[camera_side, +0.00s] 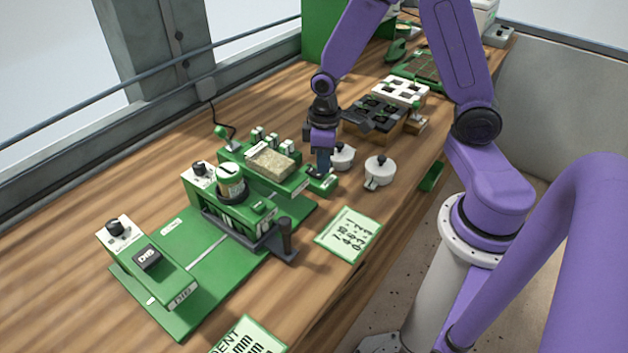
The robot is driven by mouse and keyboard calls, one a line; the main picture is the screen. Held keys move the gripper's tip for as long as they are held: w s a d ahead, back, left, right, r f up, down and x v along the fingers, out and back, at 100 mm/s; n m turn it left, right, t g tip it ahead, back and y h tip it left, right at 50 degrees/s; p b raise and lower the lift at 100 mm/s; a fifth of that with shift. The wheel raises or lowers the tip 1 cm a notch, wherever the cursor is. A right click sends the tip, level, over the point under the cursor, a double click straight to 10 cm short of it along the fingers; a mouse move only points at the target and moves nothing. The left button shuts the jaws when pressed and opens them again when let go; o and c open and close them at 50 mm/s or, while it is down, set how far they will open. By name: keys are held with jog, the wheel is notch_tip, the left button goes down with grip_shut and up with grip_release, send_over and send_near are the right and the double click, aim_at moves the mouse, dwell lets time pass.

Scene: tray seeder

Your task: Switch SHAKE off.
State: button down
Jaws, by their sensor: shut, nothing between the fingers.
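My gripper (321,166) points down, shut and empty, at the right end of the green seeder unit (284,184). Its fingertips are at or just above a small dark part (315,173) on that end. I cannot tell whether they touch it. No SHAKE label is readable here, so I cannot tell for certain which control is SHAKE or how it is set. A tan block of fine material (270,163) sits on top of the unit, left of my gripper.
Two white lidded pots (380,171) stand close to the right of my gripper. In front are a green base with a black knob (115,227), a black-handled lever (285,235) and a written card (348,234). Dark and white cell trays (401,91) stand behind. Bare wood lies at left.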

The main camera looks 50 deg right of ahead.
jog(key=shift+f, duration=0.85)
dwell(0.5)
jog(key=shift+r, duration=0.1)
notch_tip(320, 180, up, 7)
dwell(0.9)
jog(key=s+a+r+n, duration=0.3)
jog(key=s, duration=0.6)
jog(key=s+a+r+n, duration=0.2)
jog(key=s+r+n, duration=0.1)
jog(key=s, duration=0.7)
jog(key=shift+s+a+r+n, duration=0.15)
jog(key=shift+a+r+n, duration=0.2)
jog(key=shift+r, duration=0.2)
